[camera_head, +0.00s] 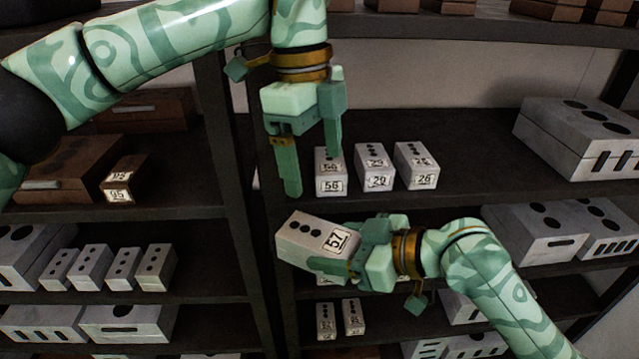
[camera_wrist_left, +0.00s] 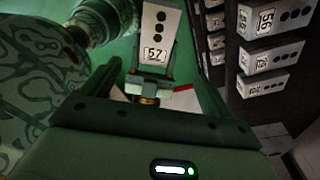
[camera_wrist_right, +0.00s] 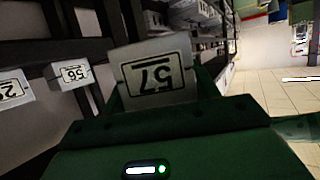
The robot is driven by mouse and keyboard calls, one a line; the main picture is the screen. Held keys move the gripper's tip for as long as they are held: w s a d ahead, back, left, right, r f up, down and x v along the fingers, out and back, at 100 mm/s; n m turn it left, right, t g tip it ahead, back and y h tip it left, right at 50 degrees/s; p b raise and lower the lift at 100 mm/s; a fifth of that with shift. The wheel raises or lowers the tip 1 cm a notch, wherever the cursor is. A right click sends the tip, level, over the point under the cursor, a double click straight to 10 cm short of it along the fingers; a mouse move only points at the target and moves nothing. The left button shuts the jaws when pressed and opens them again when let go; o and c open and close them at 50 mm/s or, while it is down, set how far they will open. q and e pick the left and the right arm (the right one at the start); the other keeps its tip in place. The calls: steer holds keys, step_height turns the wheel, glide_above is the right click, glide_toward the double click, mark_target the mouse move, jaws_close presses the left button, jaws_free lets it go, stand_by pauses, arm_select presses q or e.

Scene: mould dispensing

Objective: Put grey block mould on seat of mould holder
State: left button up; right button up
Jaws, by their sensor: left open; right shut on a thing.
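The grey block mould (camera_head: 310,233) is marked 57 and has a row of dark holes on top. My right gripper (camera_head: 346,249) is shut on its labelled end and holds it in front of the shelves, tilted. The mould also shows in the left wrist view (camera_wrist_left: 157,27) and up close in the right wrist view (camera_wrist_right: 155,72). My left gripper (camera_head: 313,165) is open and empty, above the mould and apart from it, fingers pointing down. I cannot make out the mould holder or its seat in any view.
Small grey blocks marked 56 (camera_head: 330,172), 29 (camera_head: 375,168) and 26 (camera_head: 416,166) stand on the shelf behind the grippers. Larger grey blocks (camera_head: 585,140) stand at the right. A dark shelf upright (camera_head: 235,200) runs left of the grippers. Brown blocks (camera_head: 125,180) lie at the left.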

mark_target(335, 243)
steer(key=shift+d+n+g, duration=0.3)
steer(key=shift+n+g, duration=0.1)
steer(key=shift+g, duration=0.1)
arm_select(q)
steer(key=shift+r, duration=0.1)
arm_select(e)
steer(key=d+n+g, duration=0.1)
steer(key=d+n+g+y, duration=0.1)
steer(key=shift+s+n+g, duration=0.25)
steer(key=shift+n+g, duration=0.05)
steer(key=shift+g, duration=0.1)
arm_select(q)
steer(key=s+f+m, duration=0.1)
steer(key=f+m, duration=0.3)
steer(key=m, duration=0.6)
steer(key=s+d+f+m+h, duration=0.1)
steer(key=f+m, duration=0.3)
steer(key=m, duration=0.7)
steer(key=d+f+m+h, duration=0.1)
steer(key=f+m, duration=0.3)
steer(key=m, duration=0.6)
steer(key=shift+s+d, duration=0.25)
steer(key=shift+s, duration=0.15)
arm_select(e)
steer(key=shift+s+d+n+g, duration=0.2)
steer(key=shift+d+n+g, duration=0.15)
steer(key=shift+n+g, duration=0.3)
